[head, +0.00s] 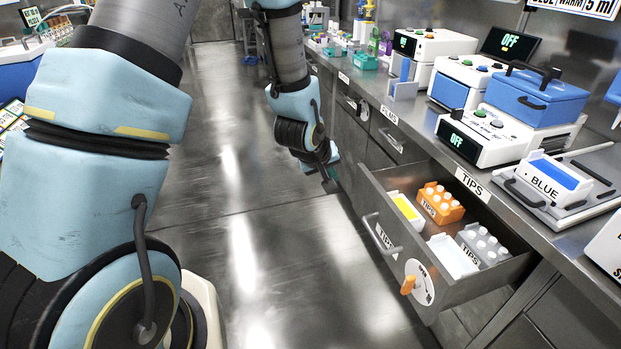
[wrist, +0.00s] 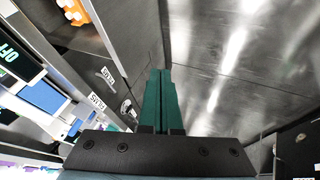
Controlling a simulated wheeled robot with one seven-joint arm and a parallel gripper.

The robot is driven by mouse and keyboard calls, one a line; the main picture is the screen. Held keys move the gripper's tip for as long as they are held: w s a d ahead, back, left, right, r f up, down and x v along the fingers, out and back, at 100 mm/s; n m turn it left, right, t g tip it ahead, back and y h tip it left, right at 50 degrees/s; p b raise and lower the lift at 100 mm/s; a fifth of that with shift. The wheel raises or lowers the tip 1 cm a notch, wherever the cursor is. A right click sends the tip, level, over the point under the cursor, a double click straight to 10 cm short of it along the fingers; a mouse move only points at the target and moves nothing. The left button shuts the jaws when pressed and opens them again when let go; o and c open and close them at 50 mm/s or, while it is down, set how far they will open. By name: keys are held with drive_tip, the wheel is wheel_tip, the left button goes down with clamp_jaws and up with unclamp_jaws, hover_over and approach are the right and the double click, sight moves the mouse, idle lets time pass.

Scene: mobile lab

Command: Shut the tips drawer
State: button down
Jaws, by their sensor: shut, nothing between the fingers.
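The tips drawer (head: 455,291) stands pulled out from the right-hand counter in the head view. Its front carries a bar handle (head: 377,232), a TIPS label and a round white dial with an orange knob (head: 408,285). Inside are an orange tip rack (head: 440,203), a grey tip rack (head: 482,243), a yellow-topped box (head: 405,208) and a white box (head: 453,255). My gripper (head: 329,178) hangs over the aisle, beyond the drawer and apart from it. In the wrist view its green fingers (wrist: 158,85) are shut together with nothing between them.
Closed drawers, one labelled FILMS (head: 389,115), line the counter beyond. The aisle floor (head: 260,250) left of the drawer is clear.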

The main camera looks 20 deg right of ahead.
drive_tip(key=d+f, duration=0.1)
drive_tip(key=f, duration=0.1)
drive_tip(key=p, duration=0.2)
approach(359, 191)
wheel_tip(359, 191, down, 3)
drive_tip(key=w+a, duration=0.2)
drive_tip(key=shift+s+d+f+p, duration=0.1)
drive_tip(key=shift+d+f+p, duration=0.1)
drive_tip(key=shift+d, duration=0.45)
drive_tip(key=shift+w+d+f+p, duration=0.1)
drive_tip(key=shift+d+p, duration=0.15)
drive_tip(key=shift+d, duration=0.4)
drive_tip(key=shift+s+d+f+p, duration=0.1)
drive_tip(key=shift+d+f+p, duration=0.1)
drive_tip(key=shift+d, duration=0.45)
